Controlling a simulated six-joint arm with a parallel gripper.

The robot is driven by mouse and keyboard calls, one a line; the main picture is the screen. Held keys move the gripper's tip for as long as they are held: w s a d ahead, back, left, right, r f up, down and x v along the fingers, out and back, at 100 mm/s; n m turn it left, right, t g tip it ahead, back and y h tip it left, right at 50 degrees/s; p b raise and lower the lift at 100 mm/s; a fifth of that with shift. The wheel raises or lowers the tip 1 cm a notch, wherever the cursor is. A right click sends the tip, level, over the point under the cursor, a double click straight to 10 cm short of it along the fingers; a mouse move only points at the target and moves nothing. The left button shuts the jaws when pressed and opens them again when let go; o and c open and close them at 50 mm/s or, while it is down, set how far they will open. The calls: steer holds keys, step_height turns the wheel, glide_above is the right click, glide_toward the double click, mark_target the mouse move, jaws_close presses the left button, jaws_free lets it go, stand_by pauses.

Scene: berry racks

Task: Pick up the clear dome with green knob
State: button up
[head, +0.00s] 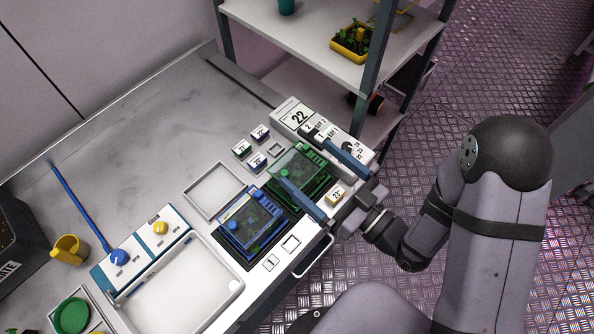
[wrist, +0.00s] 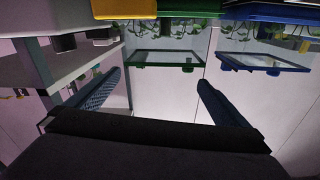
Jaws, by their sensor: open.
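The clear dome with green knob (head: 300,166) sits over a green tray with plants, toward the right of the bench in the head view. In the wrist view, the dome's green frame (wrist: 164,66) shows above and between my fingers. My gripper (head: 322,177) is open and empty. In the head view its two blue fingers extend over the near side of the dome, one toward each end. The fingers also show in the wrist view (wrist: 160,88), spread wide. I cannot tell whether they touch the dome. One finger partly hides the near-left edge of the green tray.
A blue tray with a clear, blue-framed dome (head: 250,218) stands close on the left. Small label blocks (head: 258,160) and an empty white frame (head: 213,191) are nearby. A shelf rack (head: 345,65) stands behind. The back-left bench is clear.

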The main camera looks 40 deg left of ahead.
mark_target(311, 181)
steer(key=shift+n+h, duration=0.3)
steer(key=shift+n, duration=0.6)
steer(key=d+f, duration=0.1)
steer(key=f, duration=0.2)
steer(key=s+d+f, duration=0.1)
steer(key=shift+d+f, duration=0.15)
steer(key=shift+d, duration=0.2)
steer(key=shift+a+p, duration=0.8)
steer(key=shift+a, duration=0.8)
steer(key=shift+w+a+f+p, duration=0.1)
steer(key=shift+a+p, duration=0.4)
steer(key=shift+a, duration=0.55)
steer(key=shift+w+a+f+p, duration=0.1)
steer(key=shift+a+p, duration=0.35)
steer(key=shift+a, duration=0.55)
steer(key=shift+c, duration=0.6)
steer(key=c, duration=0.9)
